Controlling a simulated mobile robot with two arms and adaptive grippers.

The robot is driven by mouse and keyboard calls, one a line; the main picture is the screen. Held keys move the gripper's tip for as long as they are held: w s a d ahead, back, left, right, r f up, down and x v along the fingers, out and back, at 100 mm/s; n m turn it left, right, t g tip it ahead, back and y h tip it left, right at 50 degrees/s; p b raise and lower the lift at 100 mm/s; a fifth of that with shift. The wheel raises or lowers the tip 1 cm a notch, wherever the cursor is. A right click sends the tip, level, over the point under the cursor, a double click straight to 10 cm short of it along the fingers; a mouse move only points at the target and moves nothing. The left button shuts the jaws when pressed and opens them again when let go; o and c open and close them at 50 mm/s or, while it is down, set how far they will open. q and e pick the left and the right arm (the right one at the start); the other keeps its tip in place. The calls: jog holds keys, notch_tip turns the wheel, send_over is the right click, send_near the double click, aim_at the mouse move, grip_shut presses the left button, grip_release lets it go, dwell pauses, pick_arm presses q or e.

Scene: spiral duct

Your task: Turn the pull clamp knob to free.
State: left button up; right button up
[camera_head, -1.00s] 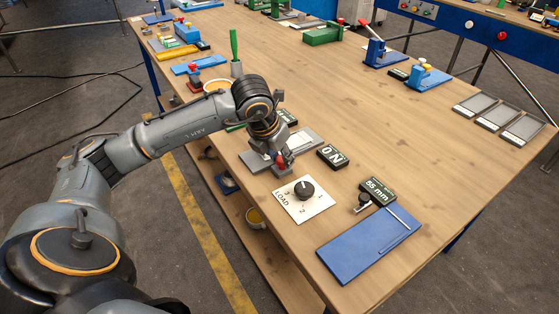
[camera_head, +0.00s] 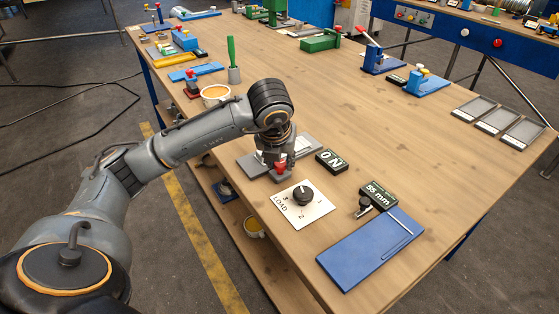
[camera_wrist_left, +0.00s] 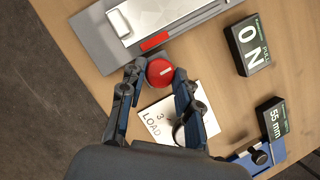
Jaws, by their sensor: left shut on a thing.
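The pull clamp knob is a round red knob (camera_wrist_left: 160,71) with a pale line across its top, in the left wrist view. It stands at the near end of a grey device (camera_wrist_left: 92,40), and a bit of it shows red in the head view (camera_head: 281,168). My left gripper (camera_wrist_left: 159,74) has one finger on each side of the knob and is shut on it. In the head view the gripper (camera_head: 278,163) points down at the device, partly hiding it. A small display (camera_wrist_left: 249,45) beside the device reads ON. My right gripper is not in view.
A white LOAD dial plate (camera_head: 314,213) with a black knob (camera_head: 303,195) lies close to the gripper. A 55 mm display (camera_head: 378,194) and a blue plate (camera_head: 350,258) lie to the right. The middle of the wooden table (camera_head: 370,130) is clear.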

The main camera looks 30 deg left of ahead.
pick_arm(q)
jog(key=o, duration=1.1)
jog(key=shift+o, duration=0.2)
jog(key=v, duration=1.2)
